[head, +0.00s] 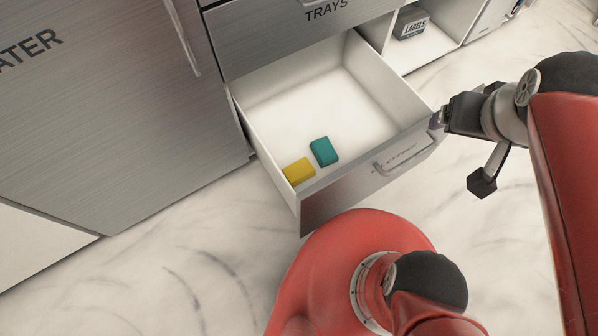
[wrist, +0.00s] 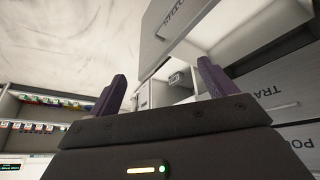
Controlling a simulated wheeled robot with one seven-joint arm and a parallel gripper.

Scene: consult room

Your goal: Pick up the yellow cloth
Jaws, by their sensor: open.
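A yellow cloth (head: 299,170), a small folded block, lies in the front left corner of an open drawer (head: 268,143). A teal block (head: 324,151), perhaps another folded cloth, lies just to its right, a little apart. My gripper (head: 437,121) is outside the drawer, by its front right corner, well to the right of the yellow cloth. In the wrist view my gripper (wrist: 160,90) shows two purple fingers wide apart with nothing between them. The yellow cloth is not visible in the wrist view.
The drawer's front has a handle (head: 402,160). A closed drawer marked TRAYS (head: 290,30) is above it. A large metal cabinet door (head: 110,90) stands at left. A box marked LABELS (head: 411,24) sits in an open compartment behind. The back of the drawer is empty.

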